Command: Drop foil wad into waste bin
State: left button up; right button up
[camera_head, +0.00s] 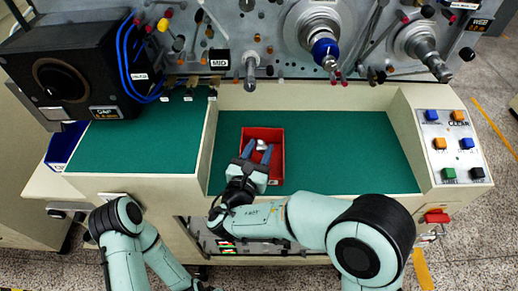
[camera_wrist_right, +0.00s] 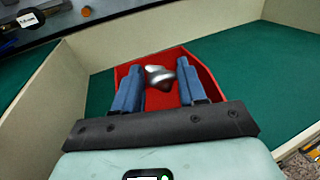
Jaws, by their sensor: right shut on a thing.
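The foil wad (camera_head: 262,145) is a small shiny silver lump. In the right wrist view the foil wad (camera_wrist_right: 160,77) sits between the blue fingertips. My right gripper (camera_head: 257,153) is shut on it and holds it over a red open-topped bin (camera_head: 276,134) in the recessed green work area. The red bin's wall also shows in the wrist view (camera_wrist_right: 203,76), around and behind the fingers. I cannot tell how high the wad is above the bin floor. A dark blue bin (camera_head: 62,148) stands at the far left. No label shows which one is the waste bin.
Cream walls (camera_head: 210,140) edge the recess. A black speaker-like box (camera_head: 62,75) stands on the left green top. Spindles (camera_head: 322,45) stick out from the back panel. A button panel (camera_head: 455,145) is at right. Green surface right of the red bin is clear.

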jog(key=shift+f, duration=0.2)
jog(key=o, duration=1.1)
jog(key=b+v, duration=0.1)
jog(key=v, duration=1.2)
jog(key=shift+s, duration=0.2)
